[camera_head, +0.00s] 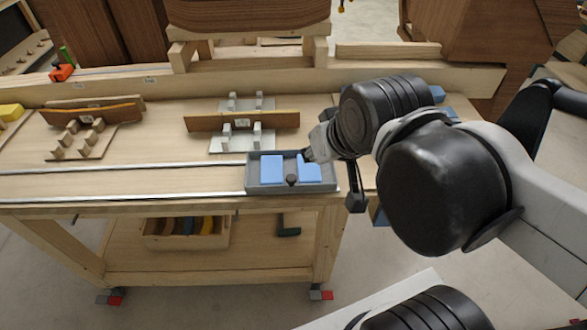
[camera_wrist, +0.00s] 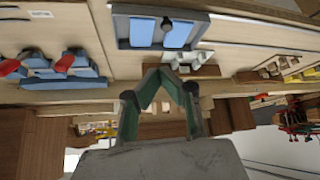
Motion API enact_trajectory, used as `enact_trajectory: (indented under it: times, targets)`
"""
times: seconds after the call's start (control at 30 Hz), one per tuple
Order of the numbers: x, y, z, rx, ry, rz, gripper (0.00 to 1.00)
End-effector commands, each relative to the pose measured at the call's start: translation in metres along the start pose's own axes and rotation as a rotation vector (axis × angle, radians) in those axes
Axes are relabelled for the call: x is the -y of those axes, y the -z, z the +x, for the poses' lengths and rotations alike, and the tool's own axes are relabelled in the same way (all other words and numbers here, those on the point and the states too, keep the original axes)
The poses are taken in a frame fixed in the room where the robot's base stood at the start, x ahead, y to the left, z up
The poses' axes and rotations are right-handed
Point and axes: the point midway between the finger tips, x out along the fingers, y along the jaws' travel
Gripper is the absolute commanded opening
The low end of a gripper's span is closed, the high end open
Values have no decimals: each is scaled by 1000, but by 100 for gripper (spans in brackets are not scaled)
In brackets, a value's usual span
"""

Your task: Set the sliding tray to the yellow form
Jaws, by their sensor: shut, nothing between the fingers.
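The sliding tray (camera_head: 250,184) is a shallow grey box with two blue pads and a dark knob (camera_head: 291,180) at its front side. It sits on the metal rails at the right part of the bench front. It also shows at the top of the wrist view (camera_wrist: 122,30). My gripper (camera_head: 307,156) is over the tray's right part in the head view, shut and empty; its fingertips meet in the wrist view (camera_wrist: 166,70), apart from the knob in the picture. A yellow piece (camera_head: 9,112), probably the yellow form, shows partly at the far left edge of the bench.
A white form (camera_head: 228,140) with a brown slat stands behind the tray. A wooden pegged form (camera_head: 84,140) stands further left. Blue supports (camera_wrist: 70,68) show in the wrist view. The rails (camera_head: 120,196) left of the tray look clear. A wooden bin (camera_head: 187,232) is below.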

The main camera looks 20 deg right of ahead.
Motion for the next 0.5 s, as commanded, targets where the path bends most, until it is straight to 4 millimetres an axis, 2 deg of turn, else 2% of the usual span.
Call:
enact_trajectory:
  times: [0.07, 0.23, 0.37, 0.5]
  targets:
    - [0, 0, 0, 0, 0, 0, 1]
    - [1, 4, 1, 22, 1, 39, 24]
    - [3, 12, 5, 90, -3, 159, 41]
    - [6, 25, 13, 197, -28, 349, 41]
